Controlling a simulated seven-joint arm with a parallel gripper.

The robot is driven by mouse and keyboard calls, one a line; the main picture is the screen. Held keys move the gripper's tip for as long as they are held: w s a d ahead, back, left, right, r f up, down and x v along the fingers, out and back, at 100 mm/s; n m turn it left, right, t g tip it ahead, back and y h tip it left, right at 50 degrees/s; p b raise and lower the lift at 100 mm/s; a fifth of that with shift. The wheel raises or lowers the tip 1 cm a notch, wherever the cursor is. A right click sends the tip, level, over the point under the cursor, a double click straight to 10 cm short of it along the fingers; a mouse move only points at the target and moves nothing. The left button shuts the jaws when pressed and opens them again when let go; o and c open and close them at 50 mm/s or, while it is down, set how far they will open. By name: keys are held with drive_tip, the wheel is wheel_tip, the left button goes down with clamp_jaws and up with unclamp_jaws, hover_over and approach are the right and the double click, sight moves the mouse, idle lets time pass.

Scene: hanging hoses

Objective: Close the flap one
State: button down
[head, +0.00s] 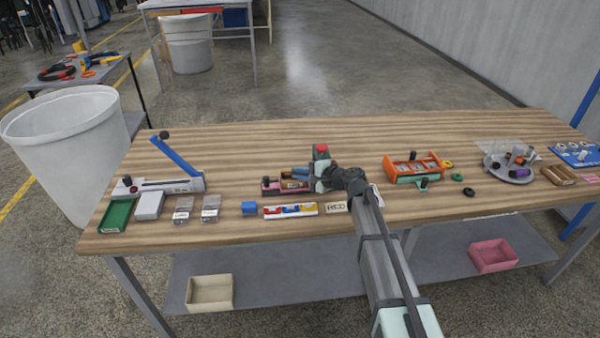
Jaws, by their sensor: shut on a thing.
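My gripper (318,178) is at the right end of a pink open-topped box (272,190) near the middle of the table. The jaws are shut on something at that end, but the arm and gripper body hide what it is. A red-topped piece (321,150) stands up right beside the gripper; I cannot tell whether it belongs to the box. The pink box has a dark knob (267,181) at its left end and small dark and blue items inside. I cannot make out a flap marked one.
A blue lever (181,158) rises at the left. A strip with coloured pieces (290,210) lies in front. The table's back middle is clear.

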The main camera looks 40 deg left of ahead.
drive_tip(key=shift+s+d+f, duration=0.1)
drive_tip(key=shift+f, duration=0.1)
drive_tip(key=shift+y, duration=0.3)
drive_tip(key=c, duration=1.3)
unclamp_jaws()
drive_tip(key=shift+c, duration=0.2)
